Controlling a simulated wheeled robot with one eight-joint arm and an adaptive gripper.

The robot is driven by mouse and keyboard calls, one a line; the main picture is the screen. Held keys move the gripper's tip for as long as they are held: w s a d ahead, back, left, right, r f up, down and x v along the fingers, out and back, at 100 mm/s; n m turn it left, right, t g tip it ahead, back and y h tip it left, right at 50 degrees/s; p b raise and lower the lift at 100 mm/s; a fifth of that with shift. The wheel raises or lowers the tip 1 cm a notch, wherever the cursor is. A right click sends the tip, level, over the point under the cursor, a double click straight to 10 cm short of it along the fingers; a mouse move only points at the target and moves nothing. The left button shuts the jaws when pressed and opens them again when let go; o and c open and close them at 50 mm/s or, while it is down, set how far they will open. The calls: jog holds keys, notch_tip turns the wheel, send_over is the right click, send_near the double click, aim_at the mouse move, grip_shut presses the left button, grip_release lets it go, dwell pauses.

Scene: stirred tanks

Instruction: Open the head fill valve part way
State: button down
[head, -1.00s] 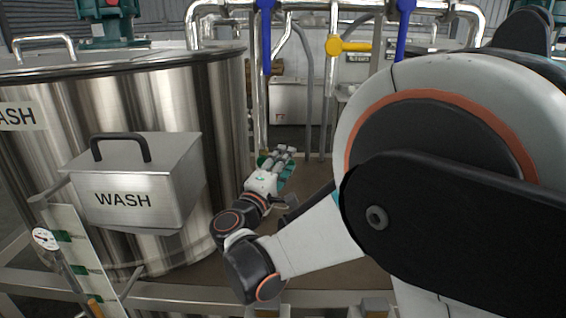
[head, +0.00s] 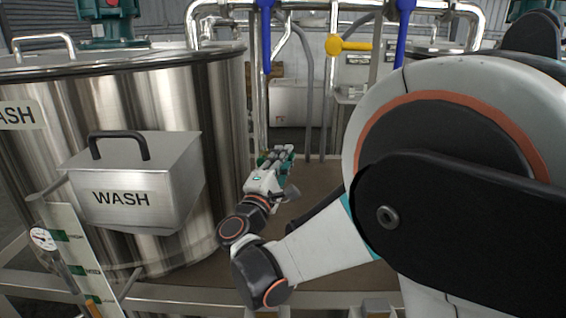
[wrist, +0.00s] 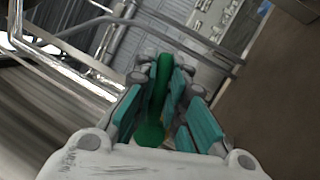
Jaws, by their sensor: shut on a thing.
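A green lever handle (wrist: 158,100) with a rounded end lies between my fingers in the wrist view. I take it for the head fill valve's handle, though no label on it can be read. My gripper (wrist: 164,78) has its teal pads on both sides of the lever and is shut on it. In the head view my gripper (head: 283,155) is beside the right side of the wash tank, low by the pipes. A small bit of green (head: 263,160) shows at its left; the valve body is hidden.
The large steel wash tank (head: 150,90) with its WASH box (head: 135,185) stands at left. Blue handles (head: 266,35) and a yellow handle (head: 348,45) are on pipes above. A grey hose (head: 309,90) hangs behind my gripper. The brown deck to the right is mostly clear.

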jog(key=shift+a+r+n+t+y, duration=0.1)
jog(key=shift+r+n+t+y, duration=0.2)
jog(key=shift+n, duration=0.55)
jog(key=shift+a+r+n+t+y, duration=0.1)
jog(key=shift+r+n+t+y, duration=0.15)
jog(key=shift+n, duration=0.6)
jog(key=c, duration=1.6)
grip_release()
jog(key=shift+c, duration=0.2)
jog(key=shift+a, duration=0.1)
jog(key=v, duration=1.2)
jog(key=shift+f, duration=0.15)
